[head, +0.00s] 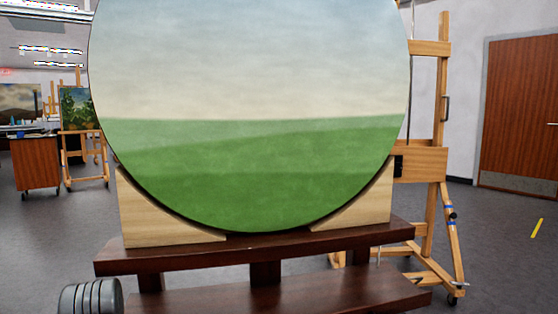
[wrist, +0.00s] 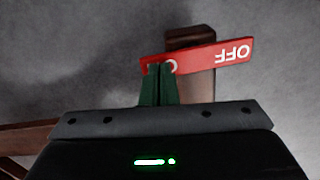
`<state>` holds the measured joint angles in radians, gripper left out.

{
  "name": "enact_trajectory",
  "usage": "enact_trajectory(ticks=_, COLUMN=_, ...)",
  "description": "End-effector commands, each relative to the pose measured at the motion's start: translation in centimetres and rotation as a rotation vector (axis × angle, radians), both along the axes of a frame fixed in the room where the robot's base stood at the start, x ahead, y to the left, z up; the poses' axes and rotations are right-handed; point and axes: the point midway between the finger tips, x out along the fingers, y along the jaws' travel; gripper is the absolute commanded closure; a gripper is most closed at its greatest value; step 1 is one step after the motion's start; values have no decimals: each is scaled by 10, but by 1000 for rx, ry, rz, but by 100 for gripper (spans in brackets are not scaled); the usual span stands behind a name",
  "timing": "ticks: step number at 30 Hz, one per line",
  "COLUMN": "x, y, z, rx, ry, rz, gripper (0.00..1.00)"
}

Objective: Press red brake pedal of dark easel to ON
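The red brake pedal (wrist: 212,58) shows in the wrist view as a flat red bar, slightly tilted. White letters OFF read upside down at its right end, and part of another white letter shows near its left end. Behind it is a dark brown wooden part of the easel (wrist: 190,38). My gripper (wrist: 159,67) has its dark green fingers together, with nothing seen between them. The fingertips overlap the pedal's left end in the picture; I cannot tell if they touch. In the head view the dark easel (head: 270,255) stands close in front; the pedal and my gripper are not seen there.
A round landscape painting (head: 250,150) rests on the easel between pale wooden corner blocks (head: 160,212). A light wooden easel (head: 432,170) stands behind at right, near a brown door (head: 520,110). Open grey floor (head: 500,240) lies at right. Another easel and a cabinet (head: 36,163) stand far left.

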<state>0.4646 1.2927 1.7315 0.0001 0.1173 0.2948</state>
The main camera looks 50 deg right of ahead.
Motion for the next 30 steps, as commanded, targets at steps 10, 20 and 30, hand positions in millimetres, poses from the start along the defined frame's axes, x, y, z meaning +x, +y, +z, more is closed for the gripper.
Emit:
enact_trajectory(ticks=10, x=0, y=0, z=-6, rx=0, ry=0, rz=0, gripper=100)
enact_trajectory(ticks=20, x=0, y=0, z=-1, rx=0, ry=0, rz=0, gripper=100)
enact_trajectory(ticks=30, x=0, y=0, z=26, rx=0, ry=0, rz=0, gripper=100)
